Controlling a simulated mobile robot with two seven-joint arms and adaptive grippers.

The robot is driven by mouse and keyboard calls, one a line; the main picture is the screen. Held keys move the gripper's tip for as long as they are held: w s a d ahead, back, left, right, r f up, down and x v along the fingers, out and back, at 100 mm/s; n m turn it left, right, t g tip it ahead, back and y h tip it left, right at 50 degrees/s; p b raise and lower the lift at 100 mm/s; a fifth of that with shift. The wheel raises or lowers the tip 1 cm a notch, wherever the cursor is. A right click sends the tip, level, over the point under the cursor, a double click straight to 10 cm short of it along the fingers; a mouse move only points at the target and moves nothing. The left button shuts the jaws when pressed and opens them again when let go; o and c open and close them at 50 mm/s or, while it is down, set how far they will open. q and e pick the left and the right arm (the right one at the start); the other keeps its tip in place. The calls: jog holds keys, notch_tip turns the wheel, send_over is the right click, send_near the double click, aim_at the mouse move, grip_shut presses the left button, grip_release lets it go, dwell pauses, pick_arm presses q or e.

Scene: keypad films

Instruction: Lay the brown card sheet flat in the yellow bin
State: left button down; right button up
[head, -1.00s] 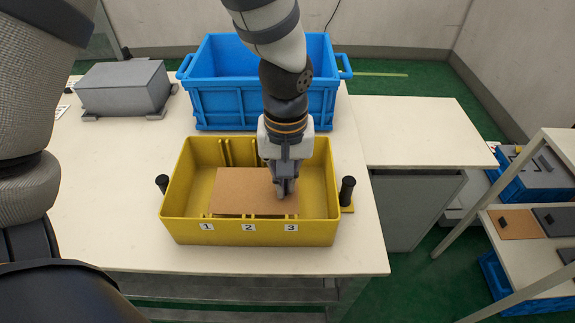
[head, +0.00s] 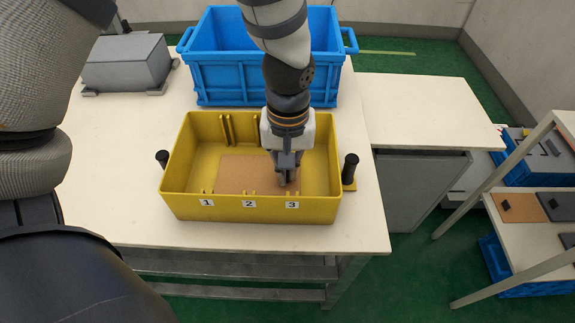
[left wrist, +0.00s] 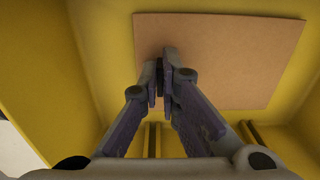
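The brown card sheet (head: 240,175) lies level inside the yellow bin (head: 250,209), within its walls. The bin's front wall hides the card's near edge, and I cannot tell whether the card touches the floor. My left gripper (head: 286,182) reaches down into the bin over the card's right part. In the left wrist view, its fingertips (left wrist: 161,80) are close together with a small dark piece, seemingly the card's grip tab, between them. The card (left wrist: 225,60) spreads out beyond the fingers there, with the yellow floor and walls around it. My right gripper does not show.
A blue crate (head: 265,91) stands behind the bin. Black posts flank the bin, one at the left (head: 162,159) and one at the right (head: 350,168). A grey box (head: 125,62) sits at the back left. A shelf at the right holds a brown sheet (head: 517,208) and grey sheets.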

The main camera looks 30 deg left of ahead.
pick_arm(q)
jog(key=shift+f, duration=0.3)
jog(key=c, duration=1.7)
grip_release()
jog(key=shift+r, duration=0.1)
notch_tip(320, 180, up, 12)
jog(key=shift+f, duration=0.1)
jog(key=shift+d, duration=0.1)
